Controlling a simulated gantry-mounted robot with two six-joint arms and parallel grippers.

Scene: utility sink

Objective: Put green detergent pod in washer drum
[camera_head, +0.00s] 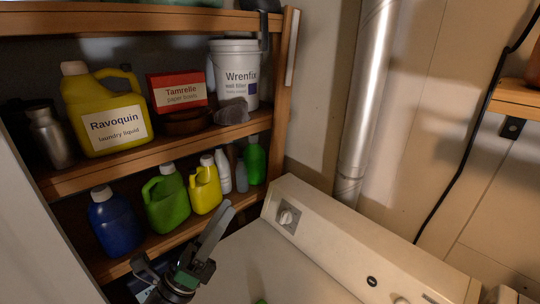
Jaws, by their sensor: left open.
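My left gripper (184,240) is at the lower middle, in front of the lower shelf and beside the washer. Its two fingers are spread apart with nothing between them. A small green thing (261,301) shows on the washer top at the bottom edge of the view; it is mostly cut off, so I cannot tell whether it is the detergent pod. The off-white washer (290,275) shows its top and its control panel with a dial. The washer drum is not in view. My right gripper is not in view.
A wooden shelf (165,165) on the left holds a yellow Ravoquin jug (100,90), a Tamrelle box (178,92), a white Wrenfix bucket (238,70) and several bottles on the lower board. A metal pipe (365,90) stands behind the washer. The visible washer top is mostly clear.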

